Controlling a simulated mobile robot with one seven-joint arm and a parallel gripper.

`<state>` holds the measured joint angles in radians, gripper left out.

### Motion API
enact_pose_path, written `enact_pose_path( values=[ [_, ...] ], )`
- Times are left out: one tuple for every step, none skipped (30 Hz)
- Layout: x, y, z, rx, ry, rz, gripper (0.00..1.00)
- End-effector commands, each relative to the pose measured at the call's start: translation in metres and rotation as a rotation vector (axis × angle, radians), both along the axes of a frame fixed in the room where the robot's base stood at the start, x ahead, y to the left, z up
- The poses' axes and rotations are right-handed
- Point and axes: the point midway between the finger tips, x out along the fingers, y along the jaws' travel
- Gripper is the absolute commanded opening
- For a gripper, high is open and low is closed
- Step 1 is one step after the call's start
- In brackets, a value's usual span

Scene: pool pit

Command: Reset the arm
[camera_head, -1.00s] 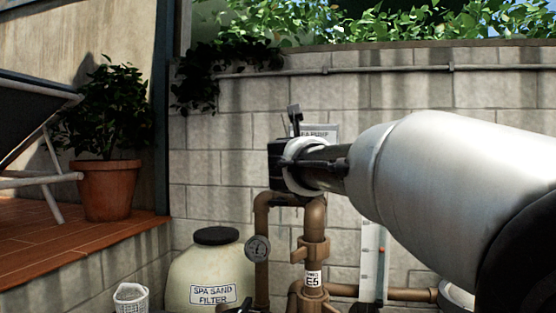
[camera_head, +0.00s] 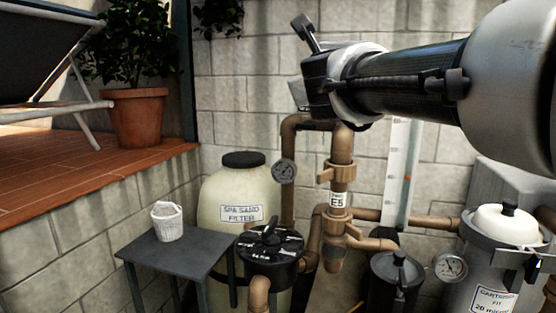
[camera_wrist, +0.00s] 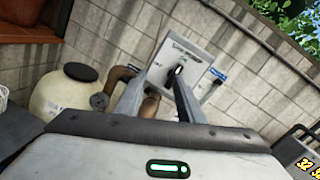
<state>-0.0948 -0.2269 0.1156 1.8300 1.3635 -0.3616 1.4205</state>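My arm reaches in from the right edge of the head view, ending in a dark wrist and my gripper (camera_head: 304,52) in front of the block wall, above the brown pipes. In the wrist view, the two grey fingers of my gripper (camera_wrist: 160,82) stand apart with nothing seen held between them. Behind the fingers is a grey wall box (camera_wrist: 190,62) with a printed label and a dark switch or handle. In the head view this box is mostly hidden by my gripper.
Brown pipes with an E5 tag (camera_head: 338,200) stand below my arm. A cream spa sand filter (camera_head: 240,195), a black valve (camera_head: 270,243), a grey table (camera_head: 180,252) with a white basket (camera_head: 167,222), and a cartridge filter (camera_head: 495,265) crowd the floor. A potted plant (camera_head: 138,115) is on the left deck.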

Motion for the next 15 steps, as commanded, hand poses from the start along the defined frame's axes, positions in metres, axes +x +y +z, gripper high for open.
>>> enact_pose_path(
  values=[
    [-0.015, 0.013, -0.008, -0.229, 0.029, 0.077, 0.34],
    [-0.025, 0.022, -0.019, -0.393, 0.054, 0.133, 0.34],
    [-0.041, 0.035, -0.039, -0.628, 0.091, 0.214, 0.34],
    [-0.053, 0.043, -0.058, -0.802, 0.121, 0.278, 0.34],
    [-0.065, 0.048, -0.077, -0.955, 0.149, 0.336, 0.34],
    [-0.081, 0.053, -0.103, -1.139, 0.184, 0.411, 0.34],
    [-0.094, 0.054, -0.122, -1.267, 0.208, 0.467, 0.34],
    [-0.106, 0.054, -0.142, -1.385, 0.232, 0.524, 0.34],
    [-0.123, 0.052, -0.168, -1.532, 0.263, 0.599, 0.34],
    [-0.136, 0.049, -0.187, -1.634, 0.286, 0.658, 0.34],
    [-0.149, 0.045, -0.205, -1.731, 0.306, 0.715, 0.34],
    [-0.167, 0.038, -0.229, -1.851, 0.334, 0.796, 0.34],
    [-0.180, 0.032, -0.245, -1.936, 0.353, 0.856, 0.34],
    [-0.194, 0.026, -0.261, -2.014, 0.371, 0.917, 0.34],
    [-0.212, 0.017, -0.281, -2.110, 0.393, 1.002, 0.34]
  ],
)
